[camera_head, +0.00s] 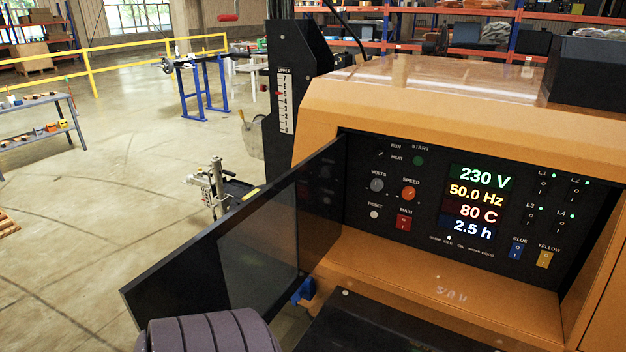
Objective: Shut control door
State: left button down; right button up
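The control door (235,240) is a dark panel with a see-through window. It stands wide open, swung out to the left from the left side of the control recess. Its free edge points toward the lower left. The control panel (395,195) is fully exposed, with lit readouts, knobs, switches and green lamps. It sits inside the orange housing (440,95) of the light tower.
A ribbed grey-purple round part (210,332) lies below the door's free edge and hides its lower corner. A dark flat plate (390,325) lies below the recess. An orange ledge (440,280) fronts the panel. Open floor (70,240) lies left.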

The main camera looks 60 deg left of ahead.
aim_at(256, 256)
jog(key=k+j+u, duration=0.15)
jog(key=k+j, duration=0.15)
jog(key=k, duration=0.15)
jog(key=k+j+u, duration=0.15)
jog(key=k+j, duration=0.15)
jog(key=k, duration=0.15)
jog(key=j+u, duration=0.1)
jog(key=j, duration=0.35)
jog(key=i+j+u, duration=0.1)
jog(key=j, duration=0.3)
jog(key=i+j+u, duration=0.1)
jog(key=j, duration=0.3)
